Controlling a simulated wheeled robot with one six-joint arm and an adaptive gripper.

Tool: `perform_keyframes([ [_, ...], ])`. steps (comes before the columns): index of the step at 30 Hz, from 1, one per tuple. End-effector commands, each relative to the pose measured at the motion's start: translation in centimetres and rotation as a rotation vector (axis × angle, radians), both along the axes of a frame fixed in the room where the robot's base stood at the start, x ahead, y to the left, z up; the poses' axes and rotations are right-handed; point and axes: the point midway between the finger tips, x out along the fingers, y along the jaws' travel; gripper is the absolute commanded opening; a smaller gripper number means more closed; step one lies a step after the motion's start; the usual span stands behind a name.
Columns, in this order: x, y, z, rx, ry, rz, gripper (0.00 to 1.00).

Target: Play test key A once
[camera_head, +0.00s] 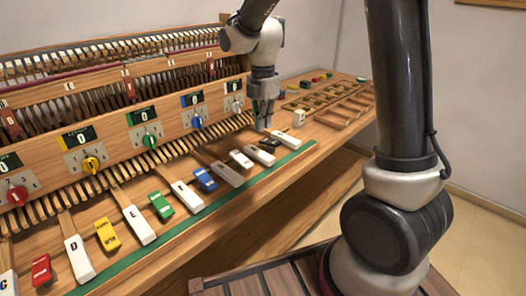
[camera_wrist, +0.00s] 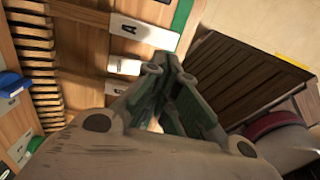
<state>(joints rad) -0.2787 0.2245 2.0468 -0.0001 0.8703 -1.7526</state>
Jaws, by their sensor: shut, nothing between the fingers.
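Key A (camera_wrist: 145,36) is a pale key with a dark letter A, at the top of the wrist view near the green strip. In the head view key A (camera_head: 261,156) is the pale key between a short white key and a black key. My gripper (camera_head: 262,128) is shut and empty, pointing down over the right part of the keyboard. In the wrist view its fingertips (camera_wrist: 166,66) show just below key A, beside the short white key (camera_wrist: 124,66). I cannot tell how high they are above the keys.
Other lettered and coloured keys, such as the blue key (camera_head: 206,179) and green key (camera_head: 160,204), line the wooden bench to the left. A panel with dials (camera_head: 150,142) stands behind. Wooden trays (camera_head: 345,112) and a white block (camera_head: 299,118) lie at the right.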

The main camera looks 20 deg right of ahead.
Motion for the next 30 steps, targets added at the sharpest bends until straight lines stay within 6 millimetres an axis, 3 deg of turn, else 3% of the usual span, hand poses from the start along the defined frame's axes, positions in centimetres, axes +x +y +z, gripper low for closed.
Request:
perform_keyframes([
  [9,-0.1,0.0,-6.9,-0.001,0.005,0.0,0.0],
  [15,0.0,0.0,-9.6,-0.001,0.002,0.0,0.0],
  [30,0.0,0.0,-10.6,0.0,0.0,-0.001,0.0],
])
